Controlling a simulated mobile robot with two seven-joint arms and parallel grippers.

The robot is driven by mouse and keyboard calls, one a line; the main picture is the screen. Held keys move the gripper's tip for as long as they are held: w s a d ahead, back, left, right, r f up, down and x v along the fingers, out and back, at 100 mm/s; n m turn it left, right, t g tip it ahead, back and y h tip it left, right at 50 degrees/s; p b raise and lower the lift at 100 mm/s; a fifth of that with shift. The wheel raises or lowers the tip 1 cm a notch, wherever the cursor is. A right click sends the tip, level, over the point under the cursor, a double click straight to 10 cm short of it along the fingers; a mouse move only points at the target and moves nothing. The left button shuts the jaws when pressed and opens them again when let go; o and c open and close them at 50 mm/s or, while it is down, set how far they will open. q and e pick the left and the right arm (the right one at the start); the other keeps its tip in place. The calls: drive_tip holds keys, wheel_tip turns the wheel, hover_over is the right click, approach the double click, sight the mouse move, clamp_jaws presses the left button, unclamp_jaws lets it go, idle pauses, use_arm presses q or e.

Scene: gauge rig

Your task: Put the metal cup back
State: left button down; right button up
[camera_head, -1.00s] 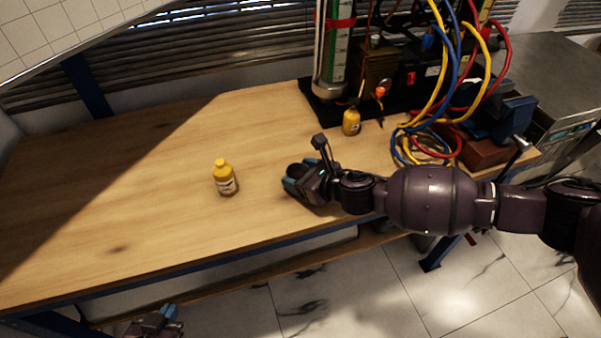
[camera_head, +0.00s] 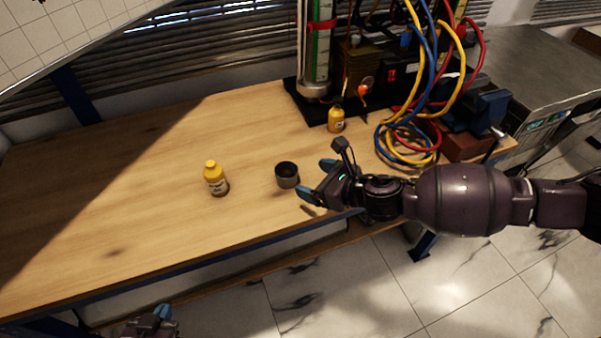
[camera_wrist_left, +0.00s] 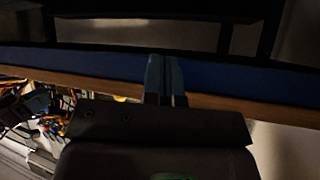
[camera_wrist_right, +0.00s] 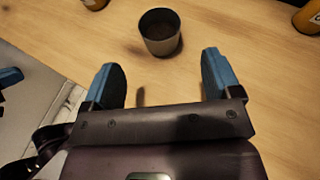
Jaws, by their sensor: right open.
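The metal cup (camera_head: 287,175) stands upright on the wooden bench, a small dark grey cup with an open top. It also shows in the right wrist view (camera_wrist_right: 160,32), just beyond the fingertips and apart from them. My right gripper (camera_head: 317,180) is open and empty, to the right of the cup, its blue fingers (camera_wrist_right: 164,76) spread apart. My left gripper (camera_head: 164,312) is low at the bottom left of the head view, below the bench's front edge. In the left wrist view its blue fingertips (camera_wrist_left: 165,72) are close together with nothing visible between them.
A yellow bottle (camera_head: 215,179) stands left of the cup. Another yellow bottle (camera_head: 336,120) stands behind, by the black base of the gauge rig (camera_head: 318,100). Coiled hoses (camera_head: 408,145) and a blue vise (camera_head: 485,108) are at the right. The left part of the wooden bench (camera_head: 110,185) is clear.

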drive_tip(key=shift+v, duration=1.55)
drive_tip(key=shift+s+a+f+m, duration=0.2)
drive_tip(key=shift+s+a+m, duration=0.1)
drive_tip(key=shift+m, duration=0.1)
drive_tip(key=s+a+f+m, duration=0.2)
drive_tip(key=s+a+m, duration=0.15)
drive_tip(key=m, duration=0.55)
drive_tip(key=s+d+f+m+h, duration=0.3)
drive_tip(key=s+d+m, duration=0.3)
drive_tip(key=m, duration=0.6)
drive_tip(key=s+d+f+m+t+h, duration=0.1)
drive_tip(key=s+d+f+m+h, duration=0.3)
drive_tip(key=d+m, duration=0.5)
drive_tip(key=s+d+f+m+h, duration=0.3)
drive_tip(key=s+d+f+m, duration=0.2)
drive_tip(key=m, duration=0.9)
drive_tip(key=s+d, duration=0.3)
drive_tip(key=shift+m+t, duration=0.3)
drive_tip(key=shift+t, duration=0.1)
